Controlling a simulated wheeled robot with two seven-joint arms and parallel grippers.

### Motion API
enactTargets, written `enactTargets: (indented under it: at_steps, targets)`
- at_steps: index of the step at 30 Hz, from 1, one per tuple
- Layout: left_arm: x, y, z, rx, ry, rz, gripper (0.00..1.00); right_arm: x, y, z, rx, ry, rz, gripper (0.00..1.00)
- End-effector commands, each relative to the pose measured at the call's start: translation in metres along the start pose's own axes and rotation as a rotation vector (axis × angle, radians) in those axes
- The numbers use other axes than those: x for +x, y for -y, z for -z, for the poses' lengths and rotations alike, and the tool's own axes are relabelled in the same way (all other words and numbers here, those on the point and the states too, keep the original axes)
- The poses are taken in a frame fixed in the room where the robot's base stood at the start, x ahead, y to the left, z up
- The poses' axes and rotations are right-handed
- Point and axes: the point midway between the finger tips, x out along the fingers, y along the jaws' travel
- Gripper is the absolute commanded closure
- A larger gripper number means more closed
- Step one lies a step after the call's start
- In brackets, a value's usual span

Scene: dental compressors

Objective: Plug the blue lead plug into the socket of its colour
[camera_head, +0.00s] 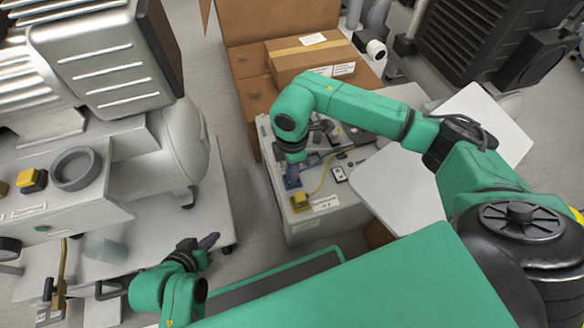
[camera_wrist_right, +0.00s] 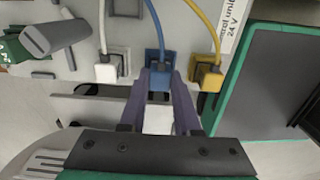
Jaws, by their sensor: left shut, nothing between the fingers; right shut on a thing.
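The blue plug (camera_wrist_right: 157,72) with its blue lead is between the tips of my right gripper (camera_wrist_right: 158,82), which is shut on it. It is at the face of the grey control box (camera_head: 303,226). A blue patch (camera_head: 292,182) shows just below my right gripper (camera_head: 293,165) in the head view. The fingers hide the front of the plug, so I cannot tell whether it sits in a socket. A white plug (camera_wrist_right: 108,72) is to its left and a yellow plug (camera_wrist_right: 208,77) to its right. My left gripper (camera_head: 208,241) is shut and empty, away from the box.
A yellow part (camera_head: 299,200) with a yellow lead sits near the box's front edge, beside a white label (camera_head: 326,203). Cardboard boxes (camera_head: 312,55) stand behind. A large compressor (camera_head: 110,60) stands at left, a white panel (camera_head: 400,190) at right.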

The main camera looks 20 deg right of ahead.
Motion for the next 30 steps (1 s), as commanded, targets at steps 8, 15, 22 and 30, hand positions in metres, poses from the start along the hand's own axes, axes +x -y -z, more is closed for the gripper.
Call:
enactTargets:
  at_steps: [8,15,22,30]
  targets:
    - [0.0009,0.0003,-0.0007,0.000,0.000,0.000,1.00,0.0018,-0.0001,0.0000,0.000,0.000,0.000,1.00]
    - [0.0030,0.0008,-0.0024,0.000,0.000,0.000,1.00,0.0069,-0.0001,-0.0001,0.000,0.001,0.000,1.00]
    - [0.0032,0.0009,-0.0025,0.000,0.000,0.000,1.00,0.0078,-0.0002,-0.0001,0.000,0.000,0.000,1.00]
    - [0.0031,0.0009,-0.0025,0.000,0.000,0.000,1.00,0.0076,-0.0002,0.0000,0.000,0.000,0.000,0.34]
